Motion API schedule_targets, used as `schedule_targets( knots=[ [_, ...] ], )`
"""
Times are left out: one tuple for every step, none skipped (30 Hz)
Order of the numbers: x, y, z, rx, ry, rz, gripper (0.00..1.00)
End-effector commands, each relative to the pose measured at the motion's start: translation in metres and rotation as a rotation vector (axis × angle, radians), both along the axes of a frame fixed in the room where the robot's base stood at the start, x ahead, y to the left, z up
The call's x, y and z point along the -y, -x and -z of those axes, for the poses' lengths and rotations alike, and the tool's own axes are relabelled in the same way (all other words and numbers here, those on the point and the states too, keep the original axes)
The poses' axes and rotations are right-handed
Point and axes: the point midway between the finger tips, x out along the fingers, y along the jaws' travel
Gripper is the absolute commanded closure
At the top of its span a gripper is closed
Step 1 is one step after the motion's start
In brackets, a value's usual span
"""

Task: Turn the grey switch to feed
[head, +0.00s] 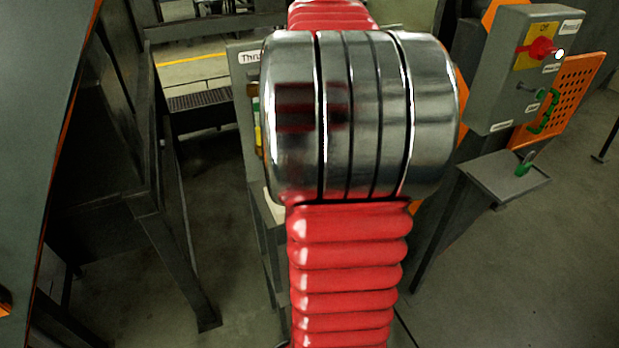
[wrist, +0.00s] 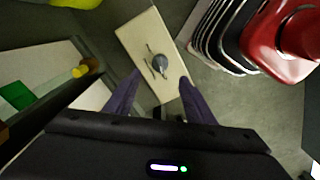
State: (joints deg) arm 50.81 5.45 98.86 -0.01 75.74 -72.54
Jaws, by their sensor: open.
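In the wrist view, a small grey knob (wrist: 160,64) with thin dark marks or a pointer sits on a cream plate (wrist: 134,37). It looks like the grey switch, but no lettering is readable, so its setting cannot be told. My gripper (wrist: 160,76) is open, its two purple fingers pointing at the plate, one on each side of the knob. No contact with the knob shows; the gap in depth cannot be told. In the head view, my red and metal arm covers the middle, and the gripper is hidden. A pale plate edge (head: 273,206) shows beside the arm.
At right in the head view, a grey control box (head: 490,75) carries a red knob (head: 541,48) on yellow. An orange perforated panel (head: 574,90) and a small shelf (head: 495,175) stand near it. Yellow (wrist: 80,71) and green (wrist: 17,95) parts lie left of my gripper.

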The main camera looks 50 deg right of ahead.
Motion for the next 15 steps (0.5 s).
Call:
schedule_targets(
  knots=[
    [0.000, 0.000, 0.008, -0.002, -0.001, 0.000, 0.51],
    [-0.001, 0.000, 0.013, -0.002, -0.002, 0.000, 0.51],
    [-0.001, 0.000, 0.019, -0.002, -0.001, 0.000, 0.51],
    [-0.001, 0.000, 0.024, -0.002, -0.001, 0.000, 0.51],
    [-0.001, 0.000, 0.028, -0.002, -0.001, 0.000, 0.51],
    [-0.001, 0.000, 0.035, -0.002, -0.001, 0.000, 0.51],
    [-0.001, 0.000, 0.039, -0.002, -0.001, 0.000, 0.51],
    [-0.001, 0.000, 0.044, -0.002, -0.001, 0.000, 0.51],
    [-0.001, 0.001, 0.050, -0.002, -0.002, 0.000, 0.51],
    [0.000, 0.000, 0.055, -0.002, -0.002, 0.000, 0.51],
    [0.000, 0.000, 0.060, -0.002, -0.001, 0.000, 0.51],
    [-0.001, 0.001, 0.066, -0.002, -0.002, 0.000, 0.51],
    [-0.001, 0.000, 0.070, -0.002, -0.001, 0.000, 0.51],
    [-0.001, 0.000, 0.074, -0.001, -0.002, 0.000, 0.51],
    [-0.001, 0.000, 0.079, -0.001, -0.002, 0.000, 0.51]
  ],
)
